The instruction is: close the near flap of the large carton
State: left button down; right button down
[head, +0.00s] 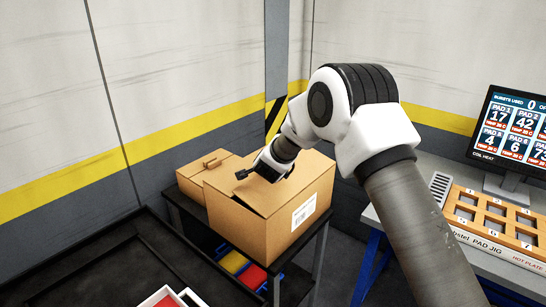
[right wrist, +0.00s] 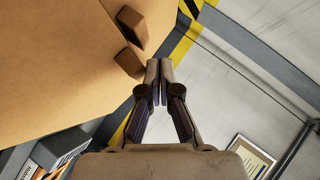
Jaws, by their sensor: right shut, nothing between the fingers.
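The large carton (head: 262,232) is a brown cardboard box with a white label on its right-hand face, standing on a dark stand. Its top panels look mostly down, with a flap (head: 238,196) sloping at the left side; I cannot tell whether it lies fully flat. Contact with the cardboard cannot be told. My left gripper is out of view.
A smaller carton (head: 190,181) with a raised tab stands behind and left of the large one. Coloured bins (head: 234,262) sit below on the stand. A dark tray (head: 95,265) lies at left front. A bench with a pad jig (head: 497,221) and screen (head: 514,128) is at right.

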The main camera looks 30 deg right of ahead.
jog(key=shift+w+f, duration=0.15)
jog(key=shift+f, duration=0.05)
jog(key=shift+r, duration=0.15)
dwell(0.3)
